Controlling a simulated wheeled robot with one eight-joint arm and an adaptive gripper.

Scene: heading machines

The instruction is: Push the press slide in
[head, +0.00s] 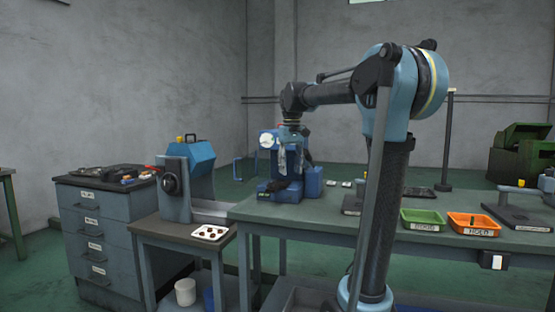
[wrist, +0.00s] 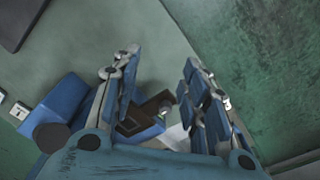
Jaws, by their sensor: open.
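The blue press (head: 312,182) stands on the left end of the long green table, with a round white dial (head: 267,141) at its upper left. My gripper (head: 291,172) points down over the press and hides part of it. In the wrist view my gripper (wrist: 160,65) is open, its two blue-padded fingers apart. Between and below them is a dark block (wrist: 152,106) on a blue part of the press. I cannot tell for sure whether this block is the press slide, or whether a finger touches it. Nothing shows held in the fingers.
The long table (head: 330,227) bears a green tray (head: 422,219) and an orange tray (head: 474,224) at right. A blue machine (head: 190,165) with a white tray (head: 209,233) stands on a lower bench at left. A grey drawer cabinet (head: 92,231) is farther left.

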